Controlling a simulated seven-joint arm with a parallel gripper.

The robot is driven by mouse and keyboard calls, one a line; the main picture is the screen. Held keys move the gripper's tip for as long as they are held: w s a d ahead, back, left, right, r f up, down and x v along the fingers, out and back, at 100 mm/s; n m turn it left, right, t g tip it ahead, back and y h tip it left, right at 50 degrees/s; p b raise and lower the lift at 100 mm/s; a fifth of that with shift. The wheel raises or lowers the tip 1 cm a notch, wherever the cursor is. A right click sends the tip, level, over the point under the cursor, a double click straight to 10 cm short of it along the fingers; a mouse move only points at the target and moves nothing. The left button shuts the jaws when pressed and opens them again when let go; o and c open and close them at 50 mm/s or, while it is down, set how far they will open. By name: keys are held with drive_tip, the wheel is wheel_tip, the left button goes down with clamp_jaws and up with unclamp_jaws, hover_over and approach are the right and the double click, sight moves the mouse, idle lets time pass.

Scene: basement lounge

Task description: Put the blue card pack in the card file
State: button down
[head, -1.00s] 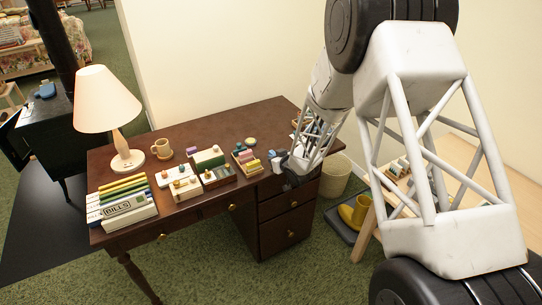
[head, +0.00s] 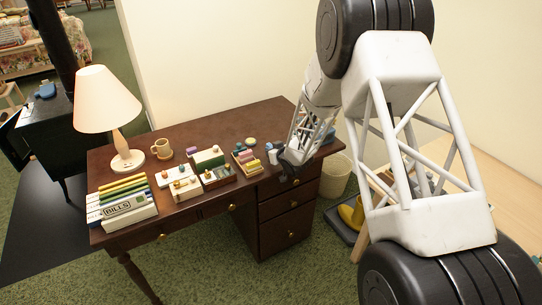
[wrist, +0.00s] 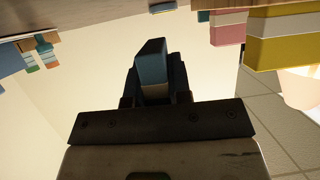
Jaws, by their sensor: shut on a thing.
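My gripper (wrist: 152,85) is shut on the blue card pack (wrist: 152,62), which shows a blue face and a pale lower edge between the dark fingers. In the head view my gripper (head: 284,162) is over the right part of the desk, with a small blue-and-white piece of the pack (head: 272,157) showing at its left. Just left of it is a small wooden tray with yellow and pink packs (head: 247,162), which looks like the card file. Pink (wrist: 229,27) and yellow (wrist: 290,40) packs show at the upper right in the wrist view. The pack appears held apart from them.
More coloured packs are partly hidden behind my arm. The desk's front right is clear.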

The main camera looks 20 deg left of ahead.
drive_tip(key=shift+w+a, duration=0.2)
drive_tip(key=shift+w, duration=0.15)
drive_tip(key=shift+w+a+f, duration=0.15)
drive_tip(key=shift+w+f, duration=0.1)
drive_tip(key=shift+f, duration=1.4)
drive_tip(key=shift+f, duration=0.1)
drive_tip(key=c, duration=1.1)
unclamp_jaws()
drive_tip(key=shift+f, duration=0.1)
drive_tip(key=shift+o, duration=0.2)
drive_tip(key=shift+v, duration=3.95)
